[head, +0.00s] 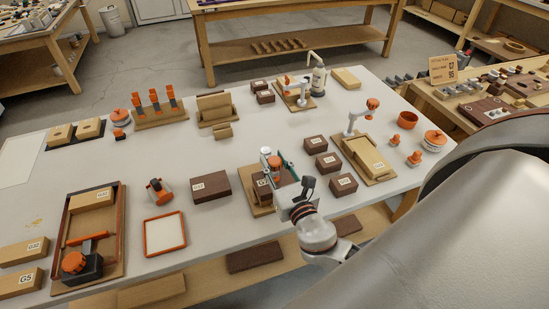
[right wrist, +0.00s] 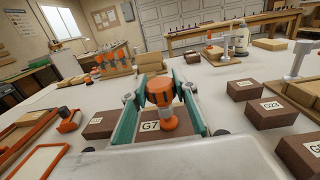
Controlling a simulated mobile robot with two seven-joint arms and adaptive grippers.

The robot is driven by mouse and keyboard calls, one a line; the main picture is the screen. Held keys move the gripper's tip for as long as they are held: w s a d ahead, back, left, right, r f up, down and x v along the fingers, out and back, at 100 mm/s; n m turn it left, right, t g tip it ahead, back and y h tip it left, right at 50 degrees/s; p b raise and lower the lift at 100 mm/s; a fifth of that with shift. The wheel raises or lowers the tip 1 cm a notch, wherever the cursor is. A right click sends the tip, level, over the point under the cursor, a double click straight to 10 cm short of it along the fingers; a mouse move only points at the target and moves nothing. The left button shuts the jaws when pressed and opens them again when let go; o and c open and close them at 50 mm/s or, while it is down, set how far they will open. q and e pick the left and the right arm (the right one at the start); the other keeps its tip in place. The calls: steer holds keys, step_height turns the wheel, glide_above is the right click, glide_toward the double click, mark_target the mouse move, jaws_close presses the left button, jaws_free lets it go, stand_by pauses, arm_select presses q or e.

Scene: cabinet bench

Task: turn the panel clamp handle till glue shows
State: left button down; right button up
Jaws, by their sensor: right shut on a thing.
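The panel clamp's orange handle (head: 274,161) stands over a dark brown block marked G7 (head: 263,183), on a pale wooden board (head: 260,208). In the right wrist view the handle (right wrist: 160,90) is in the middle, with block G7 (right wrist: 151,127) below it. My right gripper (head: 281,170) reaches in from the front right. Its teal fingers stand on both sides of the handle and are shut on it. The gripper hides part of the clamp and board in the head view. I see no glue at the block's edges. My left gripper is not in view.
A brown block marked G12 (head: 211,185) lies left of the clamp. Several brown blocks, one of them (head: 316,144), stand close on its right. A wooden fixture (head: 367,158) is further right. An orange-framed tray (head: 165,234) lies front left. The grey bench top between is clear.

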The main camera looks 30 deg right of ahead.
steer(key=shift+a+f+m+g+h+b, duration=0.15)
steer(key=shift+m+g+h, duration=0.5)
steer(key=shift+m+h, duration=0.7)
steer(key=shift+d+r+m+g+h+b, duration=0.15)
steer(key=shift+m+g+h, duration=0.6)
steer(key=shift+h, duration=1)
steer(key=shift+f+m+h, duration=0.1)
steer(key=shift+m+h, duration=0.2)
steer(key=o, duration=1.1)
steer(key=shift+a, duration=0.1)
